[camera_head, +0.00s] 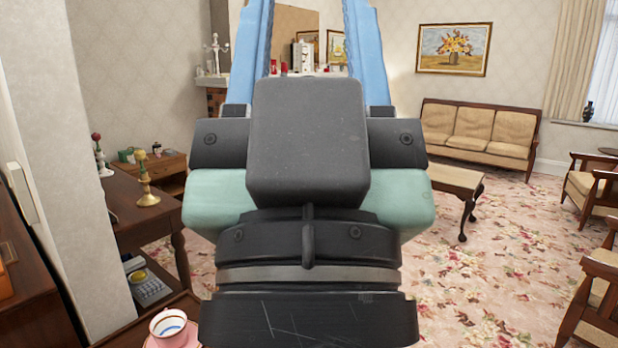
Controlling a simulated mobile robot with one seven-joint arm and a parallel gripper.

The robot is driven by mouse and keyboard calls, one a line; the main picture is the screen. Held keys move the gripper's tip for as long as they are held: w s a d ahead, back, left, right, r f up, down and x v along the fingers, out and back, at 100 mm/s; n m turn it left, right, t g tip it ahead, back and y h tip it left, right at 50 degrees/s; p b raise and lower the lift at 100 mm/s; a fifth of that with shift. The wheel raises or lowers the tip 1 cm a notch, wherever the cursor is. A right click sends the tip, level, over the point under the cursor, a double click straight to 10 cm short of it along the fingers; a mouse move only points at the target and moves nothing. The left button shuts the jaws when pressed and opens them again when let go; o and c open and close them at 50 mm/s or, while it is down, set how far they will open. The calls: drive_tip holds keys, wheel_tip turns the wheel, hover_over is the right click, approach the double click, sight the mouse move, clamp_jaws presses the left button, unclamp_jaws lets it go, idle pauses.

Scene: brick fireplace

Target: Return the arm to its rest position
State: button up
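My gripper (309,30) fills the middle of the head view, close to the camera and pointing up. Its two blue fingers stand wide apart, and the room shows through the gap between them. I see nothing held in the visible part of the gap. The fingertips touch or run past the top edge of the picture. The dark wrist and pale green gripper body hide the middle of the room behind them.
A wooden desk (125,205) with a candlestick (147,180) stands left. A pink-rimmed cup (168,325) sits low left, near my wrist in the picture. A coffee table (450,182), sofa (478,130) and armchairs stand right. Open carpet (500,265) lies right of my arm.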

wheel_tip(320, 180, up, 15)
drive_tip(key=p, duration=1.3)
drive_tip(key=shift+r, duration=0.15)
